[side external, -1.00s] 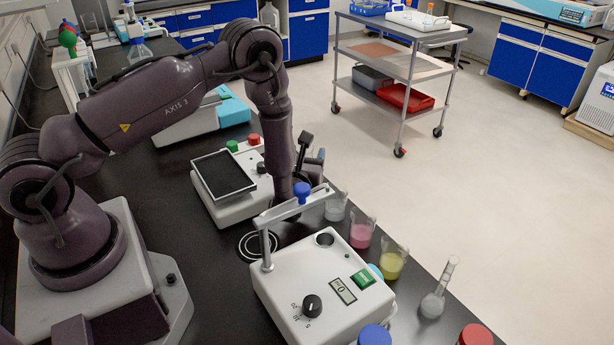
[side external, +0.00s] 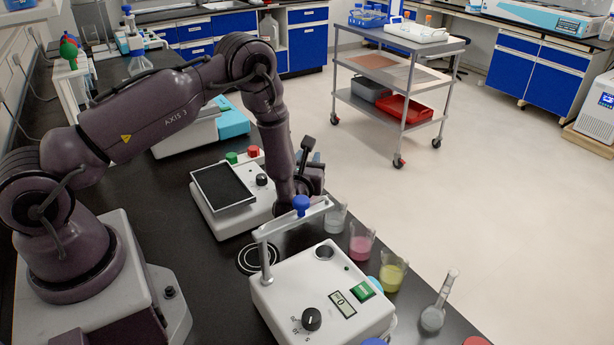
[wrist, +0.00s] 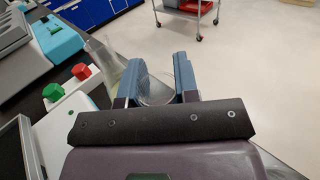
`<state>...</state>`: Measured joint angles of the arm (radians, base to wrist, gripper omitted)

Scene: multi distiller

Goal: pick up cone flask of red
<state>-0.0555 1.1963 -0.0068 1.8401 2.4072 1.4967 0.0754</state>
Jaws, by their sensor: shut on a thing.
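My gripper (wrist: 158,76) is shut on a clear glass vessel (wrist: 156,92), held between its two blue fingers in the wrist view. I cannot tell the vessel's contents or full shape. In the side view my gripper (side external: 312,178) is beyond the white device's arm, and my wrist link partly hides it. A glass with pink-red liquid (side external: 361,244) stands on the black bench beside the white device. It looks more like a beaker than a cone flask. No clearly red cone flask shows.
A clear beaker (side external: 336,218), a yellow beaker (side external: 392,272) and a round-bottomed flask (side external: 433,318) line the bench edge. The white device (side external: 322,290) and a plate device (side external: 222,187) stand nearby. A glass flask (wrist: 104,62) is left of my fingers. Open floor lies right.

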